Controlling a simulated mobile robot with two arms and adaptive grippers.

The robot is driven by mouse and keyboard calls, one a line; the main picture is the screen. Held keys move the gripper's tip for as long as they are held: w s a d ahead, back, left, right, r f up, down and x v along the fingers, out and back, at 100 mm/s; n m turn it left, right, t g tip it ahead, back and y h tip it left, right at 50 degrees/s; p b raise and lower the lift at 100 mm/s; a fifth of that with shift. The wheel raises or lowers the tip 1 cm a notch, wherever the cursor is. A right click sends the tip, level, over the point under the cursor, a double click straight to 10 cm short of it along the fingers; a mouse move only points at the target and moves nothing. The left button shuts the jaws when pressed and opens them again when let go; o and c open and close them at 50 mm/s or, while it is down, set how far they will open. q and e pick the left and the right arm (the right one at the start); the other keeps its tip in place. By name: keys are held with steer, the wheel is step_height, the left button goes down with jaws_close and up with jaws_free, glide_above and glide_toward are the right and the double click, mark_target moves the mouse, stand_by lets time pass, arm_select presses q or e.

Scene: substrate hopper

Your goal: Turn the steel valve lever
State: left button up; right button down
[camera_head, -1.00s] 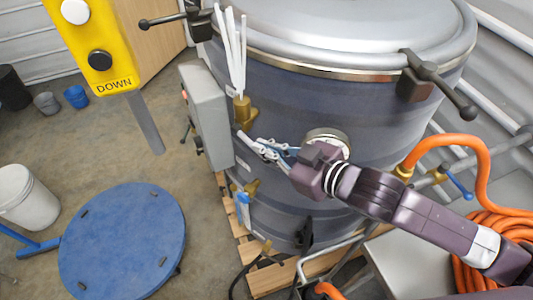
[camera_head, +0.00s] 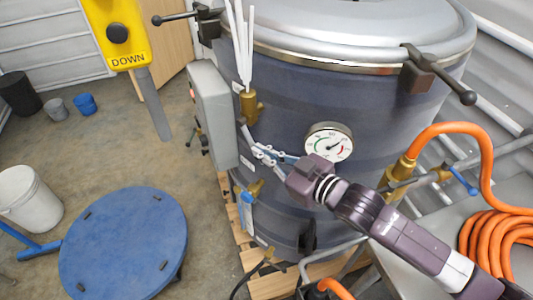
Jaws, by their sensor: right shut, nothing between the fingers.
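My right gripper (camera_head: 264,154) reaches in from the lower right, its pale fingers shut and empty close to the drum's side. A slim grey bar (camera_head: 247,135), which looks like the steel valve lever, slants down from below the upper brass valve (camera_head: 249,106) towards the fingertips. Whether the fingers touch it I cannot tell. White tubes (camera_head: 240,50) rise above that valve. A lower brass fitting (camera_head: 255,188) with a blue-and-white tag (camera_head: 246,205) sits below the fingers. My left gripper is not in view.
The large grey drum (camera_head: 340,95) has a dial gauge (camera_head: 328,143) just above my right wrist and black clamp handles (camera_head: 430,72). A grey box (camera_head: 212,112) stands left of the valve. An orange hose (camera_head: 487,165) and a blue-handled valve (camera_head: 462,181) are at the right.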

steer(key=b, duration=0.2)
steer(key=w+f+t+y+b, duration=0.1)
steer(key=b, duration=0.1)
steer(key=shift+a+f+t+y, duration=0.3)
steer(key=shift+a, duration=0.05)
steer(key=shift+a+f, duration=0.1)
steer(key=shift+a, duration=0.05)
steer(key=shift+w+a+f, duration=0.25)
steer(key=shift+a+f, duration=0.05)
steer(key=shift+a, duration=0.05)
steer(key=shift+w+a+f, duration=0.3)
steer(key=shift+a, duration=0.05)
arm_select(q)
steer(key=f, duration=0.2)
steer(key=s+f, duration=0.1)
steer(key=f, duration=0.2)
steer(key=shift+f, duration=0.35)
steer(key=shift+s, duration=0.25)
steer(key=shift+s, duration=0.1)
